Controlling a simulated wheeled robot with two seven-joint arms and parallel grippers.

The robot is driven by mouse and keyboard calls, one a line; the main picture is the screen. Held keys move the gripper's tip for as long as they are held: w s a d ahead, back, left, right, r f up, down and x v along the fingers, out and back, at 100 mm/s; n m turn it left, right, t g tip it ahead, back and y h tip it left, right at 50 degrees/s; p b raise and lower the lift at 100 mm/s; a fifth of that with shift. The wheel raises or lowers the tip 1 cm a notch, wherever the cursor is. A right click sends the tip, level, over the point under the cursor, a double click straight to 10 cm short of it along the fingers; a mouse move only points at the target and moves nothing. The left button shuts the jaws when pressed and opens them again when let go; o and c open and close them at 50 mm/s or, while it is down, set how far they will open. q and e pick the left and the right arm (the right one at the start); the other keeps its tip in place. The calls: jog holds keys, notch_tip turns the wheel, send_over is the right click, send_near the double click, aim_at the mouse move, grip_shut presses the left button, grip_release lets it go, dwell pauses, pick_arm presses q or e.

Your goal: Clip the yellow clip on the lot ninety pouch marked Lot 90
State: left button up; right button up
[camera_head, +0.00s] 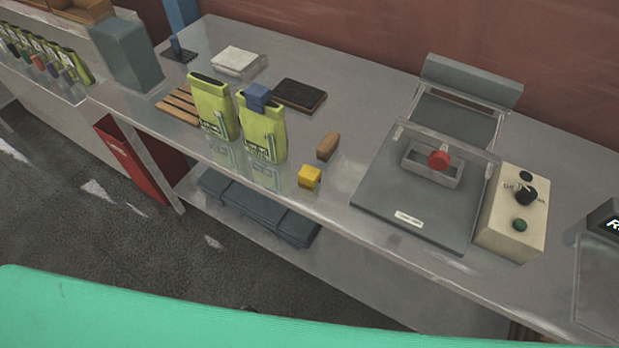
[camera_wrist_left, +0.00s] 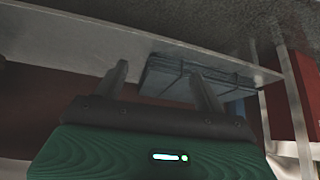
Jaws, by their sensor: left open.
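The yellow clip (camera_head: 309,178) sits near the front edge of the steel bench. Two green pouches stand upright behind it to the left. The left pouch (camera_head: 210,108) has a dark open-looking top and no clip on it. The right pouch (camera_head: 264,133) has a blue clip (camera_head: 257,95) on its top. Both labels are too small to read, so I cannot tell which is Lot 90. My left gripper (camera_wrist_left: 158,70) is open and empty in the left wrist view, with the bench's lower shelf beyond its fingers. My right gripper is not in view.
A brown block (camera_head: 328,146) lies behind the yellow clip. A wooden slatted rack (camera_head: 178,106), dark pad (camera_head: 299,95) and white stack (camera_head: 239,62) lie around the pouches. A grey press with a red knob (camera_head: 439,159) and a control box (camera_head: 513,215) stand right. Folded dark bundles (camera_head: 258,212) lie below.

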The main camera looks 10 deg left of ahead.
pick_arm(q)
jog(key=w+d+r+t+h, duration=0.1)
jog(key=w+d+r+t, duration=0.2)
jog(key=w+r, duration=0.6)
jog(key=m+t+h+b, duration=0.1)
jog(key=t+h+b, duration=0.25)
jog(key=t, duration=0.35)
send_near(313, 168)
jog(key=x, duration=0.1)
jog(key=p+x, duration=0.1)
jog(key=x, duration=0.1)
jog(key=p+x, duration=0.1)
jog(key=x, duration=0.1)
jog(key=shift+w+a+f, duration=0.1)
jog(key=shift+a+f, duration=0.15)
jog(key=shift+f, duration=0.05)
jog(key=shift+w+d+r+p, duration=0.1)
jog(key=shift+w+d+p, duration=0.05)
jog(key=shift+w+p, duration=0.3)
jog(key=shift+p+x, duration=0.95)
jog(key=shift+x, duration=1.25)
jog(key=shift+d, duration=0.1)
jog(key=shift+s, duration=0.1)
jog(key=shift+c, duration=0.2)
jog(key=c, duration=1)
